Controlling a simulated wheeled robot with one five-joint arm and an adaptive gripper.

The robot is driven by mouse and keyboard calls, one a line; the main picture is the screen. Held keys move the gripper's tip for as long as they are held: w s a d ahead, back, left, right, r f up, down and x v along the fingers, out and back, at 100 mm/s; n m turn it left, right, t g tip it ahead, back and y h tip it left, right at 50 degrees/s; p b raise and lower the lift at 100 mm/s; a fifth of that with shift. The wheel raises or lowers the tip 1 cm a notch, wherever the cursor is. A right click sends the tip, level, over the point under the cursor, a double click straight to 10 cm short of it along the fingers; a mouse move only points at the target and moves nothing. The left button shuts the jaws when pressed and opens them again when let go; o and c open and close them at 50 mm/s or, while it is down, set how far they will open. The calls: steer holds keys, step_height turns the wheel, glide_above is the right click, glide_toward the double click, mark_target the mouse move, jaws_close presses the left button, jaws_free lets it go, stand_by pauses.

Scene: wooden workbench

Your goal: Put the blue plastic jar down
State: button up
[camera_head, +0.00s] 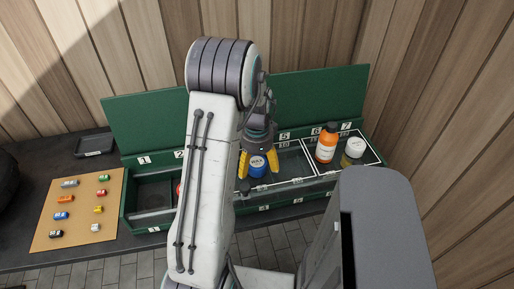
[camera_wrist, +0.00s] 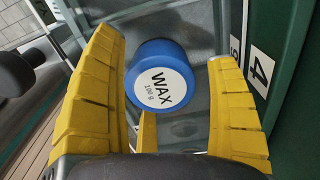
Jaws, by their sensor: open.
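The blue plastic jar (camera_head: 257,168) has a round white lid label and sits inside the green box, left of the middle of its compartments. In the wrist view the jar (camera_wrist: 133,82) shows its label reading WAX 100 g, close to a green wall marked 4. My gripper (camera_head: 257,181) is over the jar, with one yellow finger on either side of it. In the wrist view my gripper (camera_wrist: 164,52) is open, with a gap visible between the jar and the right finger. The left finger is close to the jar; contact there is unclear. The jar's underside is hidden.
The green box (camera_head: 300,198) has numbered compartments and a raised lid behind. An orange bottle (camera_head: 326,146) and a white-lidded jar (camera_head: 354,149) stand in its right part. A tan board (camera_head: 76,222) with several small coloured items and a dark tray (camera_head: 93,144) lie left.

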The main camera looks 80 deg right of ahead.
mark_target(256, 162)
step_height(256, 162, up, 12)
steer(key=shift+f, duration=0.25)
steer(key=w+a+r+n+t+h, duration=0.1)
steer(key=w+a+r+n, duration=0.2)
steer(key=w+a+n, duration=0.65)
steer(key=w+a+r+n, duration=0.3)
steer(key=w+a+n, duration=0.3)
steer(key=w, duration=0.7)
steer(key=s+a+n+t+y, duration=0.1)
steer(key=a+n+t, duration=0.2)
steer(key=a+n, duration=1.3)
steer(key=a, duration=0.8)
steer(key=shift+s+a, duration=0.2)
steer(key=shift+s, duration=0.1)
steer(key=shift+d+r, duration=0.1)
steer(key=shift+d, duration=0.05)
